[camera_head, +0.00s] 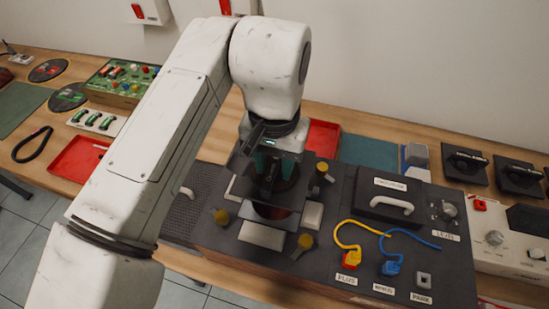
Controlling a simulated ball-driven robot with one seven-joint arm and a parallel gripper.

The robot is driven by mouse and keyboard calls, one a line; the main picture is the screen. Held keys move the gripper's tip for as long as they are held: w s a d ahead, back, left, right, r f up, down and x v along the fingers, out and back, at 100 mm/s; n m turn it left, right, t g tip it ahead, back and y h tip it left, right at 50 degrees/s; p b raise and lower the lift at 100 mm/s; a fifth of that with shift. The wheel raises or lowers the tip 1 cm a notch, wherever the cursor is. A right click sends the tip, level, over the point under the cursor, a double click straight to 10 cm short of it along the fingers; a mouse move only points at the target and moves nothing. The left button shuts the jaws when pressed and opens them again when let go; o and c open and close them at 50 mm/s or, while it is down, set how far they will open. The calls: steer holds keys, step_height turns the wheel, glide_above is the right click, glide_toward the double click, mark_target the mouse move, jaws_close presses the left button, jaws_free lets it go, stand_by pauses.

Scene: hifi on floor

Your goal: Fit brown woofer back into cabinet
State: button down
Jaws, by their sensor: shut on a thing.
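The cabinet (345,262) is a dark grey panel with wooden sides, lying on the bench at centre. My gripper (268,190) points down over its left-middle part and is shut on the brown woofer (288,172), which shows only in part behind the fingers. A dark square plate and brown-red surface show around and below the fingertips. Yellow knobs (304,242) and pale blocks (262,236) surround this spot. My gripper and arm hide much of the woofer and the opening, so I cannot tell whether the woofer is seated or held above.
Red trays (78,160), a green board (122,82) and black handled units (466,163) stand around. My arm crosses the left side.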

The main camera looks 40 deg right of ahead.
steer(key=shift+f, duration=0.1)
steer(key=shift+f+b, duration=0.35)
steer(key=shift+f, duration=0.1)
steer(key=shift+f+b, duration=0.4)
steer(key=shift+f, duration=0.3)
steer(key=shift+f, duration=0.35)
steer(key=shift+f+b, duration=0.85)
steer(key=shift+f, duration=0.15)
steer(key=shift+f, duration=0.35)
steer(key=shift+f+b, duration=0.85)
steer(key=shift+f, duration=0.2)
steer(key=shift+f, duration=0.35)
steer(key=shift+f+b, duration=0.4)
steer(key=shift+b, duration=0.05)
